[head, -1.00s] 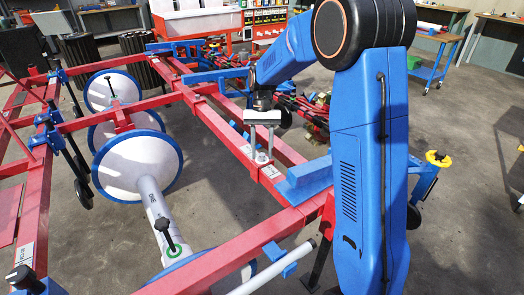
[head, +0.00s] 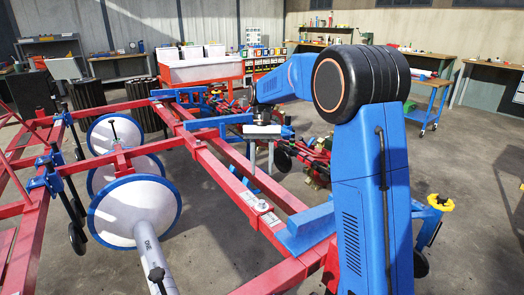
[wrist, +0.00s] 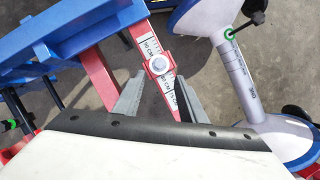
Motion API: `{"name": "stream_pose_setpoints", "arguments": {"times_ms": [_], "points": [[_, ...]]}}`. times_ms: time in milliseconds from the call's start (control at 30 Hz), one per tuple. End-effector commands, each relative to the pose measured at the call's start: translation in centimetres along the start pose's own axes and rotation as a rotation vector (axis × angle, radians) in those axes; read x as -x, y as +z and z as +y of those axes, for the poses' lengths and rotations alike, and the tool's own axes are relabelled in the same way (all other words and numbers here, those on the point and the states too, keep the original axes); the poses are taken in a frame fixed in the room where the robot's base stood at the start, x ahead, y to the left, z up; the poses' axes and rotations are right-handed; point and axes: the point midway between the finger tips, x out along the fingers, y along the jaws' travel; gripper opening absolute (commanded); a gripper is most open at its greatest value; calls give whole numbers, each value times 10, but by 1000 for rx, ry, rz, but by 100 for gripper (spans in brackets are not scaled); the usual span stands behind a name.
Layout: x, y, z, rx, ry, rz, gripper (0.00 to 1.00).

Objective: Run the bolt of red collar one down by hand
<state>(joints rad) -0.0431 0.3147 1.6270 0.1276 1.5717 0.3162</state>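Red collar one (head: 259,209) sits on the long red beam, with white scale labels on both sides. Its pale round bolt head (wrist: 159,65) shows clearly in the wrist view, between labels with centimetre marks. My gripper (head: 262,170) hangs above and slightly behind the collar in the head view, fingers pointing down. In the wrist view my gripper (wrist: 157,88) has its two grey fingers apart, with nothing between them. The bolt head lies just beyond the fingertips, not touched. How far the bolt is screwed in cannot be told.
A blue block-like part (head: 306,230) lies against the beam beside the collar. White discs with blue rims (head: 135,211) stand left of the beam. Blue brackets and more red beams fill the frame behind. Open floor (head: 225,258) shows between the discs and the beam.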

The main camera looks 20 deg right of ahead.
Motion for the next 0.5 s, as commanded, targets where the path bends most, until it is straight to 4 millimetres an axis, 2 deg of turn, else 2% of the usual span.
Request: {"name": "stream_pose_setpoints", "arguments": {"times_ms": [200, 333, 500], "points": [[38, 0, 0, 0, -1, 1, 38], [53, 0, 0, 0, -1, 1, 38], [61, 0, 0, 0, -1, 0, 38]]}}
